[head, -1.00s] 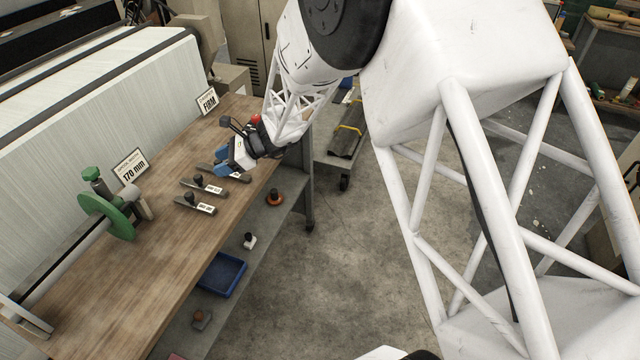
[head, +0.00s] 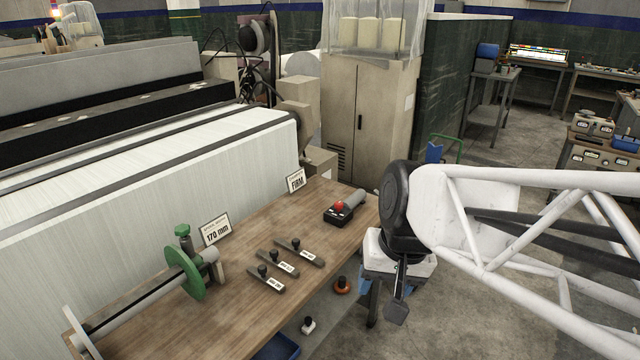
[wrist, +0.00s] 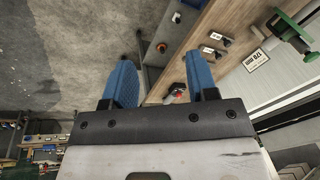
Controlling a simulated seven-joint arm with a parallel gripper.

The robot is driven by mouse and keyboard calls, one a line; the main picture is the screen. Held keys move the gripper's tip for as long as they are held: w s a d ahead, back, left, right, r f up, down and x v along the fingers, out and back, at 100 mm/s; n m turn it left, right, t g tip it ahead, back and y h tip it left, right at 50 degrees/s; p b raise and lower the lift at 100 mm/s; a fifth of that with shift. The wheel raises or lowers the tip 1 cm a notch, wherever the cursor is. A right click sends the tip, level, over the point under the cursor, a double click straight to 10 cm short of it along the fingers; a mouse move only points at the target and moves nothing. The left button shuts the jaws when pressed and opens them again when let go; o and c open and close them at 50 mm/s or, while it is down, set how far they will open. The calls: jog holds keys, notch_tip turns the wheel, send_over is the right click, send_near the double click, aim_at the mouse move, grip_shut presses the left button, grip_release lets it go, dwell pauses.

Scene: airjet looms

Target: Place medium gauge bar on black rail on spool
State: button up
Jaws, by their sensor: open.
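Three dark gauge bars with black knobs and white labels lie side by side on the wooden bench: a far one (head: 299,252), a middle one (head: 278,264) and a near one (head: 266,279). Their labels are too small to read, so I cannot tell which is medium. The spool, with its green flange (head: 190,272) and a dark rail (head: 135,307) along it, lies at the bench's left end. My gripper (wrist: 162,78) has two blue fingers, spread apart and empty. In the head view it hangs right of the bench's front edge, away from the bars.
A "170 mm" sign (head: 215,229) and a "FIRM" sign (head: 296,181) stand along the bench's back. A black box with a red button (head: 339,208) sits at the far end. A lower shelf holds a blue tray (head: 278,348) and small knobbed items. Open floor lies right.

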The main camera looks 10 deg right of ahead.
jog(key=s, duration=0.1)
jog(key=s+d+n+h, duration=0.1)
jog(key=s, duration=0.1)
jog(key=s+d+n, duration=0.1)
jog(key=shift+s+d+r+t+h, duration=0.2)
jog(key=shift+r+t+h, duration=0.1)
jog(key=shift+t, duration=0.1)
jog(key=shift+o, duration=0.4)
jog(key=shift+w, duration=0.1)
